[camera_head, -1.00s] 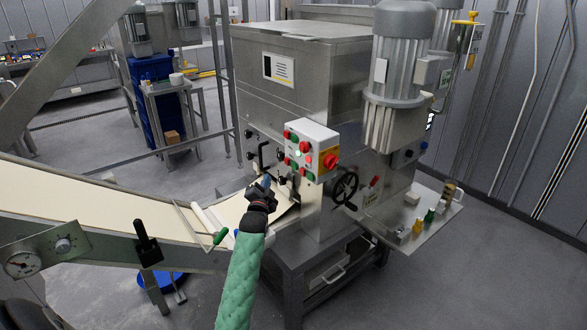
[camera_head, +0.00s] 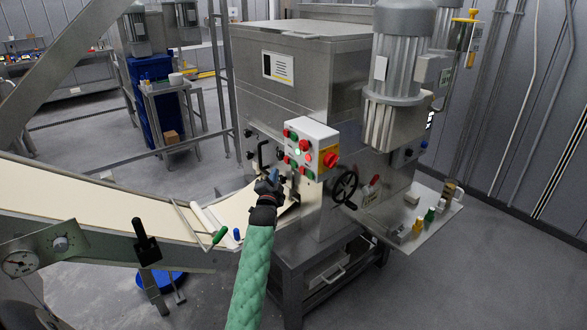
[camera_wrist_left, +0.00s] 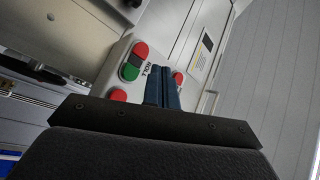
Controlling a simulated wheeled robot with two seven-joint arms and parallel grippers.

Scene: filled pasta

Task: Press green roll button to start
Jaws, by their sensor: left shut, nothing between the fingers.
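The control box (camera_head: 316,137) is a white box with red and green buttons and a red rotary switch (camera_head: 330,159), on the front of the steel machine. In the left wrist view a green button (camera_wrist_left: 130,72) sits beside a red one (camera_wrist_left: 141,49), with a label that seems to read "ROLL" next to them. I cannot tell which button this is in the head view. My left gripper (camera_head: 272,177) is shut and empty, just below and left of the box. Its blue fingers (camera_wrist_left: 162,90) cover part of the panel in the wrist view. They look apart from the buttons. My right gripper is not in view.
A side shelf (camera_head: 425,224) with small bottles is at right.

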